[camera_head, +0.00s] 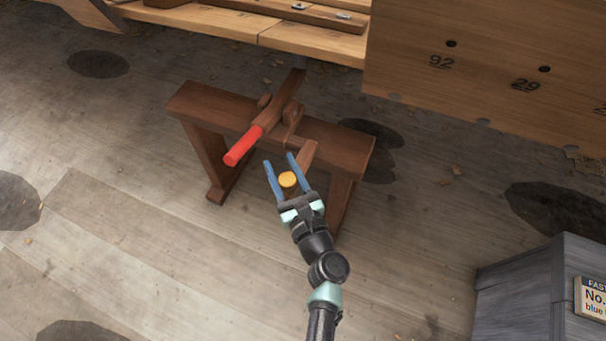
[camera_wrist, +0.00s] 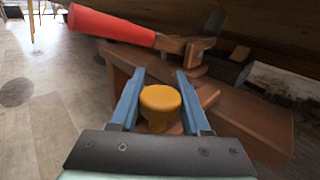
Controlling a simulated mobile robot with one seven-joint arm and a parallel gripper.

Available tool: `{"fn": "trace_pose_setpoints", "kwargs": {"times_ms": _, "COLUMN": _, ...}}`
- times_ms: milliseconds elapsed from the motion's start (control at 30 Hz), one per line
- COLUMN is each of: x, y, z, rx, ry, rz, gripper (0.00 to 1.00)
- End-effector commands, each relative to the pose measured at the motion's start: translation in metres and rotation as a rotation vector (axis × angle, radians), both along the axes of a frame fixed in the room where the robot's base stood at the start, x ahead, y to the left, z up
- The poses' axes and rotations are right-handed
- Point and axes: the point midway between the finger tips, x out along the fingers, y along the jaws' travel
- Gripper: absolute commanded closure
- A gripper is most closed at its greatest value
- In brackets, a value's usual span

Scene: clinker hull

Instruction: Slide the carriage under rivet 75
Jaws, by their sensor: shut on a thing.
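A brown wooden trestle (camera_head: 230,112) stands on the floor below the hull planks. On its top sits a wooden carriage (camera_head: 283,112) carrying a lever with a red handle (camera_head: 243,146) that points down and left. A wooden arm (camera_head: 308,152) sticks out toward my gripper (camera_head: 279,160), with a yellow knob (camera_head: 287,179) near its end. The blue fingers are shut on the knob, one on each side; the wrist view shows the knob (camera_wrist: 160,100) between them and the red handle (camera_wrist: 110,25) beyond. No rivet marked 75 shows.
The hull plank (camera_head: 480,45) at upper right has rivets marked 92 (camera_head: 441,62) and 29 (camera_head: 525,85), and a cut-off number at the edge. A grey cabinet (camera_head: 520,285) stands at lower right. The floor on the left is clear.

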Motion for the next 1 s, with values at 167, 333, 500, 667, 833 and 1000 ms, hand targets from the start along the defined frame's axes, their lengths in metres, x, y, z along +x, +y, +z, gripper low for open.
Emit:
{"fn": "trace_pose_setpoints", "kwargs": {"times_ms": 167, "x": 0.002, "y": 0.007, "z": 0.001, "rx": 0.001, "ry": 0.0, "rz": -0.002, "gripper": 1.0}}
{"fn": "trace_pose_setpoints", "kwargs": {"times_ms": 333, "x": 0.002, "y": 0.006, "z": 0.001, "rx": 0.001, "ry": 0.0, "rz": -0.002, "gripper": 1.0}}
{"fn": "trace_pose_setpoints", "kwargs": {"times_ms": 500, "x": 0.002, "y": 0.006, "z": 0.0, "rx": 0.002, "ry": 0.0, "rz": -0.002, "gripper": 0.28}}
{"fn": "trace_pose_setpoints", "kwargs": {"times_ms": 667, "x": 0.002, "y": 0.005, "z": 0.0, "rx": 0.002, "ry": 0.001, "rz": -0.002, "gripper": 0.25}}
{"fn": "trace_pose_setpoints", "kwargs": {"times_ms": 833, "x": 0.001, "y": 0.005, "z": 0.0, "rx": 0.002, "ry": 0.001, "rz": -0.003, "gripper": 0.25}}
{"fn": "trace_pose_setpoints", "kwargs": {"times_ms": 1000, "x": -0.014, "y": -0.003, "z": 0.001, "rx": 0.003, "ry": 0.004, "rz": -0.005, "gripper": 0.25}}
